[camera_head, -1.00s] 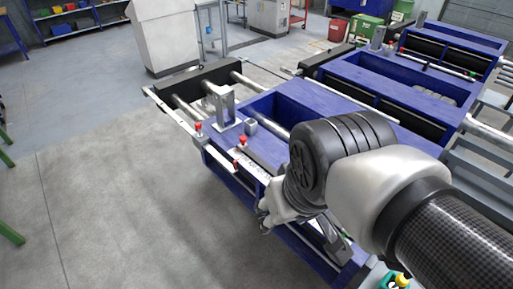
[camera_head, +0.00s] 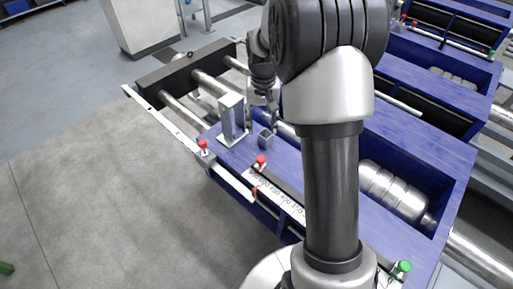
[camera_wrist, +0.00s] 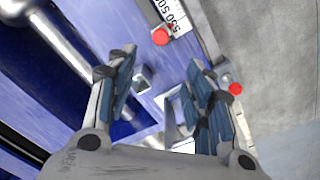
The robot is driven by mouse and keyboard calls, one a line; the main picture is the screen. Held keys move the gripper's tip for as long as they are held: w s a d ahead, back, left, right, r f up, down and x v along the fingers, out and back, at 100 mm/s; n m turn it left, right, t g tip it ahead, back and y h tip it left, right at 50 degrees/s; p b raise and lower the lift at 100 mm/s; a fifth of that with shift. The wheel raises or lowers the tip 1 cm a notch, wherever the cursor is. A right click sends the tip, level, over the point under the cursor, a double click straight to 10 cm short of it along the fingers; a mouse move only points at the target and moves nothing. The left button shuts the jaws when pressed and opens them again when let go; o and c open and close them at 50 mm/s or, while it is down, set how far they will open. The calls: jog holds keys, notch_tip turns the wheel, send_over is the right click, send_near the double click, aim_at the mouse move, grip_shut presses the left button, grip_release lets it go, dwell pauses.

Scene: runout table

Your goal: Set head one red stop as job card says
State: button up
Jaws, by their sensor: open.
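Two red-knobbed stops show on the near blue unit. One red knob (camera_head: 203,146) is on the outer corner by the rail, and the other red knob (camera_head: 261,160) is beside the white numbered scale (camera_head: 277,194). The wrist view also shows a red knob by the scale (camera_wrist: 161,37) and another red knob (camera_wrist: 236,89) near the right finger. My gripper (camera_wrist: 162,58) is open and empty, above the blue frame. In the head view it is partly hidden near the grey upright bracket (camera_head: 231,118). No job card is readable in view.
A small grey block (camera_head: 265,139) stands beside the bracket. A green knob (camera_head: 403,266) sits at the unit's near right end. Steel rollers and a ribbed metal cylinder (camera_head: 393,190) lie within the frame. The concrete floor at left is clear.

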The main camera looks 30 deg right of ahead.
aim_at(261, 158)
notch_tip(261, 158, down, 17)
jog(key=b, duration=0.4)
jog(key=shift+w+b, duration=0.1)
jog(key=shift+b, duration=0.25)
jog(key=shift+c, duration=0.4)
grip_shut()
